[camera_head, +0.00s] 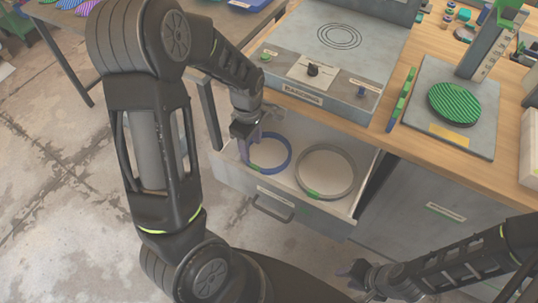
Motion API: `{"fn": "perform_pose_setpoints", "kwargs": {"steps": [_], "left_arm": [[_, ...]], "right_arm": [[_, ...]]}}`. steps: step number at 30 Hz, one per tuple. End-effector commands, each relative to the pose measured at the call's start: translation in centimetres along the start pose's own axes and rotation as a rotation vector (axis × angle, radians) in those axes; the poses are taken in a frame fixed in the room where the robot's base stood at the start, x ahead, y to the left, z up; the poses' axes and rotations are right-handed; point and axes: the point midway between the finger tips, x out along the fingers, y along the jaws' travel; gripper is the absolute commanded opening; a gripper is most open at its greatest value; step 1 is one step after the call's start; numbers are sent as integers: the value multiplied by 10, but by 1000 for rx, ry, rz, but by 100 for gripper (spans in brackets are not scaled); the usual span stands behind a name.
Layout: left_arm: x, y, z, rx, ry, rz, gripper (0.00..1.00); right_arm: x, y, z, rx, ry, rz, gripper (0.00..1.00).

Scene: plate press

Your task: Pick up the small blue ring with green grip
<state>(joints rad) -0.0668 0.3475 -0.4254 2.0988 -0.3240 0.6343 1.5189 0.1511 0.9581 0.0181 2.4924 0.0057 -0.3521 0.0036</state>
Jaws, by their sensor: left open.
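The small blue ring (289,157) lies in the left part of an open drawer (335,223). Its green grip (254,167) is at the ring's lower left. My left gripper (246,146) is open at the ring's left edge, its fingers close to the rim; I cannot tell whether they touch it. A larger grey ring (353,184) with a green grip lies to its right in the same drawer. My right gripper (352,272) is low in the view, outside the drawer and apart from both rings; its jaw opening is not clear.
The drawer's front handle (271,209) sticks out toward me. Above is a wooden workbench (419,140) with a grey press box (340,70). A grey stand (474,143) holding a green striped disc (454,103) is at the right.

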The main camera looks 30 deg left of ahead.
Motion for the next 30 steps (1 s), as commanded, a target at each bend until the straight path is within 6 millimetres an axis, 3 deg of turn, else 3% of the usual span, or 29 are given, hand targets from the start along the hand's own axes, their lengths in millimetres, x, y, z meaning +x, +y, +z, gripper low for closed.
{"fn": "perform_pose_setpoints", "kwargs": {"steps": [1, 9, 22, 30], "left_arm": [[16, 0, 0, 0, 0, 0, 48], [47, 0, 0, 1, 0, 0, 48], [48, 0, 0, 1, 0, 0, 48], [72, 0, 0, 1, 0, -2, 48]], "right_arm": [[14, 5, -1, -1, 2, -2, 36], [41, 13, -4, -7, 10, -10, 36], [41, 12, -5, -8, 12, -12, 36], [42, 12, -5, -8, 12, -11, 36]]}}
